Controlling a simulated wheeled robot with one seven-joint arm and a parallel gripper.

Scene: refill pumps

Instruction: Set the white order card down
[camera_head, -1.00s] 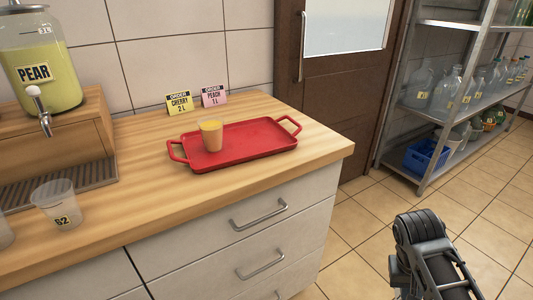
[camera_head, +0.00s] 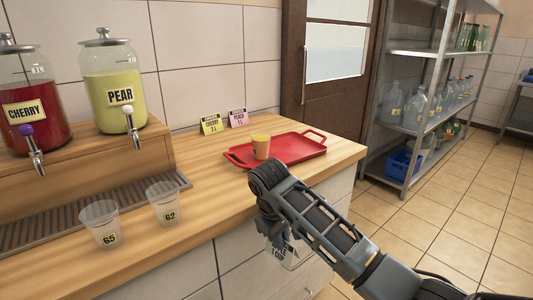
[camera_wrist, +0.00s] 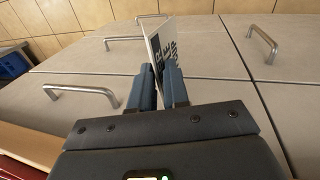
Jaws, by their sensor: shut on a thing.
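The white order card (camera_wrist: 161,42) is upright between the fingertips of my gripper (camera_wrist: 164,80) in the wrist view, with dark print on its face. My gripper is shut on it. In the head view the card (camera_head: 287,252) hangs below my gripper (camera_head: 275,232), in front of the drawer fronts and below the counter edge. Part of it is hidden by my arm, and its print is too small to read fully. A yellow cherry order card (camera_head: 211,124) and a pink peach order card (camera_head: 238,118) stand on the counter (camera_head: 215,180) near the wall.
Bare counter lies between the cups and the tray. Drawer handles stick out below.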

